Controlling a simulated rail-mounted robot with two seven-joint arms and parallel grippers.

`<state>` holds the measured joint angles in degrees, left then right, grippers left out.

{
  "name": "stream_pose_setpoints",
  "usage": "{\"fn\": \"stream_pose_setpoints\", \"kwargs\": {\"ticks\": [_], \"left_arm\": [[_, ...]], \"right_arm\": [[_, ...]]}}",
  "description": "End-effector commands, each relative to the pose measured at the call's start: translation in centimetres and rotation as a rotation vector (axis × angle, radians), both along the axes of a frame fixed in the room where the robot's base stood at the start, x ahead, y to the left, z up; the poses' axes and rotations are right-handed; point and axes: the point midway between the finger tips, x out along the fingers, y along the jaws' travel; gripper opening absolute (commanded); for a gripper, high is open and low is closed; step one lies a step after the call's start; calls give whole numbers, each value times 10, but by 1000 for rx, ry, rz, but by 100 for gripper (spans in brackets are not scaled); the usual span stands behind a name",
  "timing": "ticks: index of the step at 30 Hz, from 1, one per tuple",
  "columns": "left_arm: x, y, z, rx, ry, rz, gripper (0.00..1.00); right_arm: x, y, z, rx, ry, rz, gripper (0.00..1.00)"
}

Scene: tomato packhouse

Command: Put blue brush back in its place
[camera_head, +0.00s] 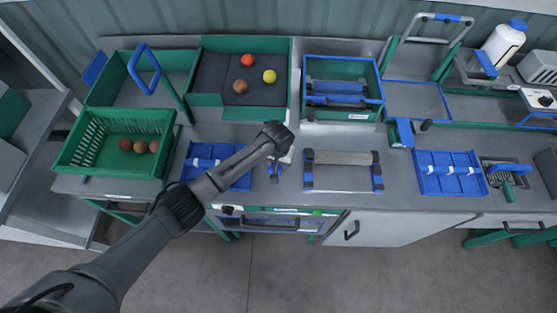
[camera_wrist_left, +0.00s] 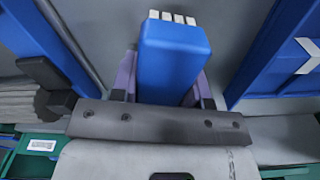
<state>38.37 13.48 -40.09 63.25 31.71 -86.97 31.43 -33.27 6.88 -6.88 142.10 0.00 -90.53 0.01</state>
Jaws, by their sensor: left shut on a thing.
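My left gripper (camera_head: 275,170) is over the grey bench, between a blue tray with white clips and a grey-topped rack. In the left wrist view its fingers (camera_wrist_left: 165,85) are shut on the blue brush (camera_wrist_left: 173,55), a blue block with a row of white bristle tufts at its end. In the head view the arm's end hides most of the brush. I cannot tell whether the brush touches the bench. My right gripper is in neither view.
The blue tray (camera_head: 240,183) is left of the gripper, the rack (camera_head: 342,158) right. Behind stand a green tray (camera_head: 207,100) with several round fruits and a blue-rimmed green crate (camera_head: 343,60). A green basket (camera_head: 85,160) is far left, another blue tray (camera_head: 450,185) right.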

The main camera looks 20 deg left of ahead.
Motion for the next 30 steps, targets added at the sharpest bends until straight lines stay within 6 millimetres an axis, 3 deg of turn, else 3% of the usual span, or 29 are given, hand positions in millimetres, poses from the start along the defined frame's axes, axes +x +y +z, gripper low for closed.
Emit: {"fn": "stream_pose_setpoints", "kwargs": {"ticks": [30], "left_arm": [[0, 0, -9, 1, 0, 0, 4]], "right_arm": [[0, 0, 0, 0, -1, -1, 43]]}}
